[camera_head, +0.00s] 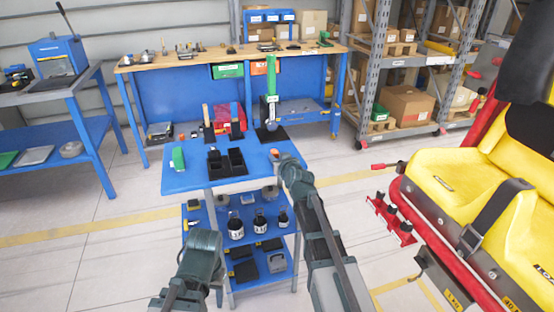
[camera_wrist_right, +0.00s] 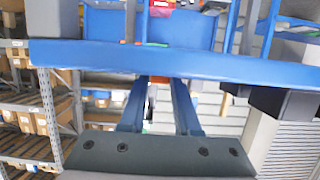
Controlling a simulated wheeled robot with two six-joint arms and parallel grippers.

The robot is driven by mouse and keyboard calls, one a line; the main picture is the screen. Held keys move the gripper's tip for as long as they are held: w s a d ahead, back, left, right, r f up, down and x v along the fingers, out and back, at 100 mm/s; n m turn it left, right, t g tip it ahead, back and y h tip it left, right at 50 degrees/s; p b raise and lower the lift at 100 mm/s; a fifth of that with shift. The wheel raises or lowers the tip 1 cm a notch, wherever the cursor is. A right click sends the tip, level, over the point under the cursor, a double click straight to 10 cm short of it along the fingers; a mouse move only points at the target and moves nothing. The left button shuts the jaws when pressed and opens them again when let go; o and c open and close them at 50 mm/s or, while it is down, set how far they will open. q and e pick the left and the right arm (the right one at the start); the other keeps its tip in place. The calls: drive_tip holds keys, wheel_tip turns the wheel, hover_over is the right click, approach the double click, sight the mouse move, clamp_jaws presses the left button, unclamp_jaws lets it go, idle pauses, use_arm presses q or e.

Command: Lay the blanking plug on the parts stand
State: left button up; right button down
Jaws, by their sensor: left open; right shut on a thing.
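My right gripper (camera_head: 275,155) is over the right front part of a blue-topped stand (camera_head: 190,183), which seems to be the parts stand. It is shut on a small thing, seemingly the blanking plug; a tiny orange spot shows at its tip. In the right wrist view the two blue-grey fingers (camera_wrist_right: 159,90) reach toward the blue top's edge (camera_wrist_right: 220,66), with a small orange and dark bit between them. The plug is too small to make out. My left gripper (camera_head: 191,238) is low at the left, in front of the stand and apart from it; its fingers are hard to see.
A yellow seat (camera_head: 460,180) stands at the right. Bare blue surface shows around the bins.

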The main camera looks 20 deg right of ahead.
drive_tip(key=shift+s+f+b, duration=0.15)
drive_tip(key=shift+f+b, duration=0.35)
drive_tip(key=c, duration=0.6)
unclamp_jaws()
drive_tip(key=shift+r+p, duration=0.4)
drive_tip(key=shift+p, duration=0.1)
drive_tip(key=shift+s+r+p, duration=0.15)
drive_tip(key=shift+r+p, duration=0.1)
drive_tip(key=shift+p, duration=0.1)
drive_tip(key=p+v, duration=0.3)
drive_tip(key=v, duration=0.8)
drive_tip(key=shift+s, duration=0.2)
